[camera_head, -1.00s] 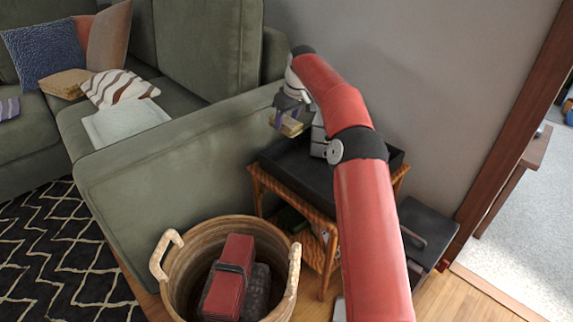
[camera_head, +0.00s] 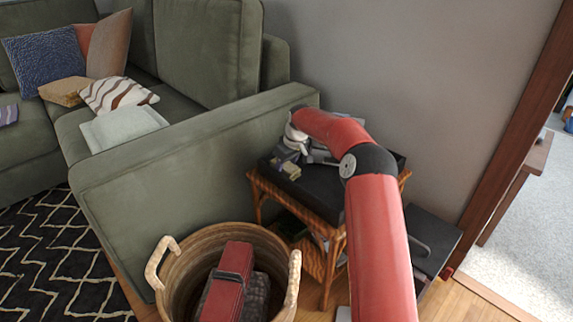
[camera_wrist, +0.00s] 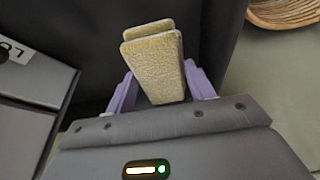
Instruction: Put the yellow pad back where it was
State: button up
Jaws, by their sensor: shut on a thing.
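The yellow pad (camera_wrist: 155,62) is a thick, fuzzy yellowish block between the two purple fingers of my gripper (camera_wrist: 161,84) in the wrist view. My gripper is shut on it. In the head view my gripper (camera_head: 283,158) is low over the left part of the black tray (camera_head: 318,188) on the wooden side table. The pad (camera_head: 291,171) shows there as a small tan patch at the fingers. The tray's dark surface (camera_wrist: 88,40) lies behind the pad in the wrist view. I cannot tell whether the pad touches the tray.
A grey box with a white label (camera_wrist: 35,72) is close on the left in the wrist view. A wicker basket (camera_head: 170,262) holding a red item stands in front of the table. The green sofa's arm (camera_head: 180,165) is left of the table; the wall is behind.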

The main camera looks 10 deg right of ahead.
jog(key=shift+f, duration=0.15)
jog(key=o, duration=0.7)
